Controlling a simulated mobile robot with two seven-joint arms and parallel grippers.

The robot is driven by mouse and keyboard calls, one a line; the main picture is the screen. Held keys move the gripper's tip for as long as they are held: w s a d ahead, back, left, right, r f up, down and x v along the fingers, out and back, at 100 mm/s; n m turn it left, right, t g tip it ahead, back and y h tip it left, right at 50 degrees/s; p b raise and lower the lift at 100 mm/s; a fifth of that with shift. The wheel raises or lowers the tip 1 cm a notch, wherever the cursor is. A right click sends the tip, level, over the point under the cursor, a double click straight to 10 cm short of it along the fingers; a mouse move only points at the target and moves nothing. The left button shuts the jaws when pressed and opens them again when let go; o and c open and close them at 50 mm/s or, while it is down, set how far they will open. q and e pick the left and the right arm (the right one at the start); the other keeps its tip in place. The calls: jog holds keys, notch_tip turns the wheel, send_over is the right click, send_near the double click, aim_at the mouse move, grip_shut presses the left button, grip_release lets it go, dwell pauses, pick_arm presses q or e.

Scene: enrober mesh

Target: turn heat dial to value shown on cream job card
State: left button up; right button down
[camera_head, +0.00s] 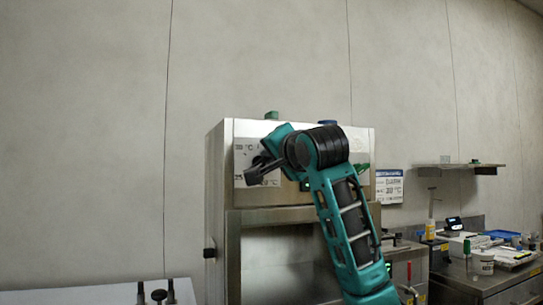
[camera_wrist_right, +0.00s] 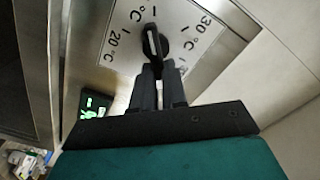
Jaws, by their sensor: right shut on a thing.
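The black heat dial (camera_wrist_right: 157,42) sits on a pale plate (camera_wrist_right: 178,18) on the steel machine. Its white pointer line points roughly up in the right wrist view, between the 20 °C and 30 °C labels, near another label cut off at the top. My right gripper (camera_wrist_right: 160,85) is shut on the dial; in the head view this gripper (camera_head: 262,174) is in front of the plate (camera_head: 243,155) and hides the dial. A pale card with a blue header (camera_head: 389,187) hangs right of the machine; its small print is not clearly readable. My left gripper is out of view.
The steel machine (camera_head: 222,180) has a green lit display (camera_wrist_right: 95,106) beside the dial plate. A wall shelf (camera_head: 458,166) and a cluttered steel bench (camera_head: 480,278) are at the right. A pale table (camera_head: 105,292) is at lower left.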

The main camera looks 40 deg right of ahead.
jog(key=shift+w+a+f+m, duration=0.15)
jog(key=shift+f+m, duration=0.35)
jog(key=shift+m, duration=0.2)
jog(key=c, duration=1.3)
grip_release()
jog(key=shift+r, duration=0.1)
jog(key=shift+o, duration=0.7)
jog(key=shift+r, duration=0.1)
jog(key=b+v, duration=0.1)
jog(key=v, duration=1.2)
